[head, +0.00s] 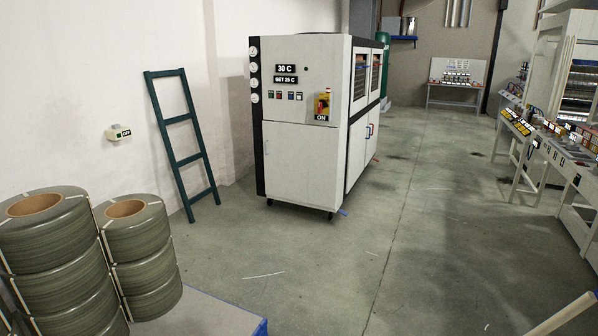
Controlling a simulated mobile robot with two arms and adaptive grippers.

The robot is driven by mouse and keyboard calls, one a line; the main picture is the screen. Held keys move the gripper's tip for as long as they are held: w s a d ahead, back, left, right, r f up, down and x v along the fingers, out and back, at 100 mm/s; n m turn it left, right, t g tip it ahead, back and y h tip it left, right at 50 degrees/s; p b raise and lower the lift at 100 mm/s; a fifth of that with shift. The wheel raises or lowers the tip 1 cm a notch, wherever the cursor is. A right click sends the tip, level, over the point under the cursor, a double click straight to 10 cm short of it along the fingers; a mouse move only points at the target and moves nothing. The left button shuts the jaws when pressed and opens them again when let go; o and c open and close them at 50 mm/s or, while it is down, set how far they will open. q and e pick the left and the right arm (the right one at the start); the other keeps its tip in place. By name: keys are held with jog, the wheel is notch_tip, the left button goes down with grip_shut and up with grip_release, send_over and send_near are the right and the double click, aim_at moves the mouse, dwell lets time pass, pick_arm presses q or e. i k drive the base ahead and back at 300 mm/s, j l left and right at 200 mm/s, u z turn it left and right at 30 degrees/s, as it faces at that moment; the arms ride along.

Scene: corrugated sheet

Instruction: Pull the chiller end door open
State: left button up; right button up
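The chiller (312,120) is a white cabinet with black edges, standing upright in the middle left of the head view. Its near end has an upper panel with displays "30 C" and "SET 25 C", small buttons, gauges down the left edge and a red-yellow switch (323,104) marked "ON". The right side has windowed upper panels, and small red and blue pieces (368,131) show lower down. No panel stands open. Neither of my grippers is in view.
A green ladder (184,143) leans on the wall left of the chiller. Stacked grey coils (135,245) stand at the lower left by a pale platform (200,312). Consoles (560,150) line the right side. The concrete floor (400,230) before the chiller is clear.

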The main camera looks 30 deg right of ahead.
aim_at(301, 162)
jog(key=i+l+z, duration=0.2)
jog(key=i+z, duration=0.15)
jog(key=i+l+z, duration=0.15)
jog(key=i+z, duration=0.25)
jog(key=i+l+z, duration=0.3)
jog(key=i+z, duration=0.2)
jog(key=i, duration=0.45)
jog(key=i+z, duration=0.45)
jog(key=i, duration=0.5)
jog(key=i+u, duration=0.3)
jog(key=i, duration=0.2)
jog(key=i+u, duration=0.3)
jog(key=i, duration=0.2)
jog(key=i+l+u, duration=0.15)
jog(key=i+u, duration=0.15)
jog(key=i, duration=0.15)
jog(key=i+l+u, duration=0.3)
jog(key=i, duration=0.2)
jog(key=i+j+u, duration=0.2)
jog(key=i+u, duration=0.5)
jog(key=i, duration=0.15)
jog(key=i+u, duration=0.35)
jog(key=i+l, duration=0.05)
jog(key=i, duration=0.05)
